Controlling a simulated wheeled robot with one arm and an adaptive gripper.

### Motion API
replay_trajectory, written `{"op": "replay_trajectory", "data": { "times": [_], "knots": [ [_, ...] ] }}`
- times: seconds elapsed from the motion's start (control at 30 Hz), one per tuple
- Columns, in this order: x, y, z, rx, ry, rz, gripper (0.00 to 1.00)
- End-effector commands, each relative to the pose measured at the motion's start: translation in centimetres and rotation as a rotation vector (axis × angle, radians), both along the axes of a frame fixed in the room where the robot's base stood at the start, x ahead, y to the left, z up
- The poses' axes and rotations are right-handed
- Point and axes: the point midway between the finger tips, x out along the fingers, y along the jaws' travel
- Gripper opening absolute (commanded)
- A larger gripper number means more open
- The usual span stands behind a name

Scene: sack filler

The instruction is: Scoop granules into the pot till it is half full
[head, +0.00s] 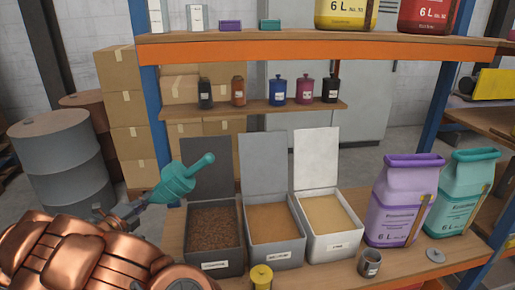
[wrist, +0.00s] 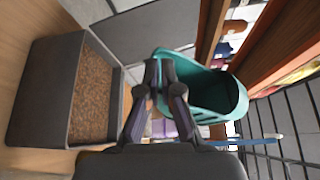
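My gripper (wrist: 160,72) is shut on a teal scoop (head: 172,185), held in the air at the left of the bench, left of the bins and near the dark grey bin. In the wrist view the scoop (wrist: 215,95) lies right of my fingers; I see no granules in its visible part. The dark grey bin (head: 216,266) holds brown granules (head: 213,224), which also show in the wrist view (wrist: 91,95). A grey bin (head: 275,258) holds orange-tan granules and a white bin (head: 335,247) pale yellow ones. A small grey pot (head: 370,265) stands right of the bins; its contents are unclear.
A grey round lid (head: 435,255) lies right of the pot. A yellow container (head: 262,277) stands at the bench's front edge. Purple (head: 400,205) and teal (head: 465,195) sacks stand at the right. The bins' raised lids and a shelf (head: 265,108) with small jars are behind.

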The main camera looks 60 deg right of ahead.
Motion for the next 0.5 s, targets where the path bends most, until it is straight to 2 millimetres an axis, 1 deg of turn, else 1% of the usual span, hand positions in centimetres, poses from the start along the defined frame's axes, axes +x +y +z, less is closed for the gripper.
{"op": "replay_trajectory", "data": {
  "times": [0.03, 0.07, 0.1, 0.17, 0.2, 0.27, 0.3, 0.37, 0.4, 0.47, 0.5],
  "knots": [
    [-0.7, -2.6, 0.6, 0.021, -0.037, -0.051, 0.00],
    [-1.1, -4.0, 0.9, 0.032, -0.058, -0.078, 0.00],
    [-1.7, -5.8, 1.4, 0.045, -0.087, -0.115, 0.00],
    [-2.7, -8.3, 2.1, 0.063, -0.129, -0.167, 0.00],
    [-3.5, -10.1, 2.5, 0.073, -0.155, -0.201, 0.00],
    [-4.7, -12.6, 3.2, 0.087, -0.196, -0.253, 0.00],
    [-5.6, -14.2, 3.6, 0.095, -0.223, -0.286, 0.00],
    [-7.0, -16.6, 4.2, 0.106, -0.266, -0.336, 0.00],
    [-8.0, -18.2, 4.7, 0.111, -0.295, -0.368, 0.00],
    [-9.7, -20.4, 5.4, 0.119, -0.337, -0.418, 0.00],
    [-10.8, -21.9, 5.9, 0.122, -0.365, -0.450, 0.00]
  ]
}}
